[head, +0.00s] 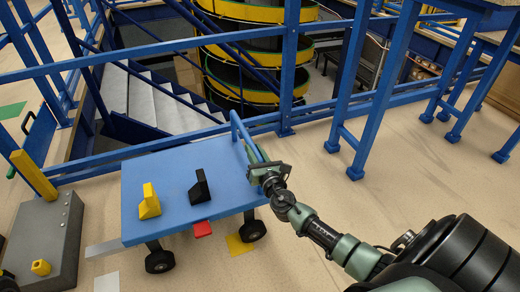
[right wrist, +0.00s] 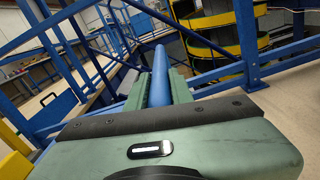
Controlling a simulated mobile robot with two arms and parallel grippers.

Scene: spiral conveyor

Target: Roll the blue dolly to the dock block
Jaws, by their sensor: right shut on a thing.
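The blue dolly (head: 165,190) stands on black wheels in the middle of the head view. A yellow wedge-shaped piece (head: 149,203) and a black one (head: 199,187) sit on its flat top, and a red tab (head: 202,229) sticks out at its near edge. My right gripper (head: 262,170) is at the dolly's right end, shut on its blue handle bar (head: 241,130). In the right wrist view the bar (right wrist: 160,82) runs between the green fingers. A grey block (head: 42,245), probably the dock block, stands left of the dolly, apart from it. My left gripper is not in view.
Blue railings (head: 160,148) run close behind the dolly, with a spiral conveyor (head: 250,60) beyond. A yellow post (head: 34,176) stands at the grey block. Yellow (head: 238,246) and grey (head: 107,282) patches mark the floor. Floor shows between dolly and block.

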